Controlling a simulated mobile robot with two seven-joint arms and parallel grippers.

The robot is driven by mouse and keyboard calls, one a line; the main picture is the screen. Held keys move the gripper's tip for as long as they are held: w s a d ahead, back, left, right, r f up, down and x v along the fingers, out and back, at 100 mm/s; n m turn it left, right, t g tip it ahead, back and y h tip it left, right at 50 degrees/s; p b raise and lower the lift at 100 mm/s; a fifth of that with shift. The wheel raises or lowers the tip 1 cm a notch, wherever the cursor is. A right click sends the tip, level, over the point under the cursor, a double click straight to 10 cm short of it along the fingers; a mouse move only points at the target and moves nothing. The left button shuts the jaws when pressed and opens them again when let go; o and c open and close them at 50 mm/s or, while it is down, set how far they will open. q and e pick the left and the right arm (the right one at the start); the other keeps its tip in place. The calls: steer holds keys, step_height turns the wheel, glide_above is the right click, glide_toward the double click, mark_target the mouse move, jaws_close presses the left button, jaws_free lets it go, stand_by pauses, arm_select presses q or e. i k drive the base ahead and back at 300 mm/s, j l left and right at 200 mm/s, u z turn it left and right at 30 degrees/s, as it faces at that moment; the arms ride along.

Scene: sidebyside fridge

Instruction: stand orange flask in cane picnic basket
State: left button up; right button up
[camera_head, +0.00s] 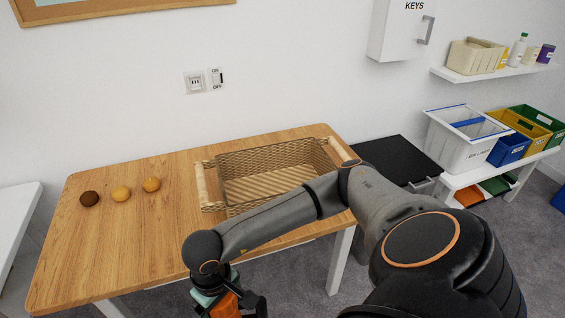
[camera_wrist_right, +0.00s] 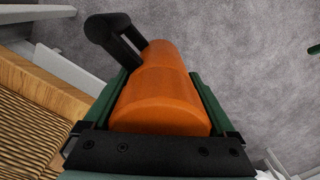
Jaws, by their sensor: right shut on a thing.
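The cane picnic basket (camera_head: 268,178) stands on the wooden table, open at the top, with no object visible inside; my right arm crosses in front of its near side. Its woven side also shows in the right wrist view (camera_wrist_right: 30,138). The orange flask (camera_wrist_right: 165,95) has a black handle and lies between the fingers of my right gripper (camera_wrist_right: 158,100), which is shut on it. In the head view the flask (camera_head: 225,305) shows only in part at the bottom edge, in front of the table and apart from the basket. My left gripper is not in view.
The wooden table (camera_head: 150,240) carries three small round things at its left: a dark brown one (camera_head: 89,198) and two orange-brown ones (camera_head: 121,193). The table between them and the basket is clear. A white shelf with bins (camera_head: 465,140) stands at the right.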

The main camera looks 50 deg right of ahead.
mark_target(288, 190)
steer(key=k+l+u, duration=0.1)
steer(key=l, duration=0.35)
steer(key=k+l+u, duration=0.1)
steer(key=l, duration=0.3)
steer(key=k+l, duration=0.25)
steer(key=l, duration=0.2)
steer(key=k+l+u, duration=0.15)
steer(key=l, duration=0.25)
steer(key=k+l+u, duration=0.1)
steer(key=k+l, duration=0.15)
steer(key=l, duration=0.15)
steer(key=k+l+u, duration=0.1)
steer(key=l, duration=0.25)
steer(key=i, duration=0.4)
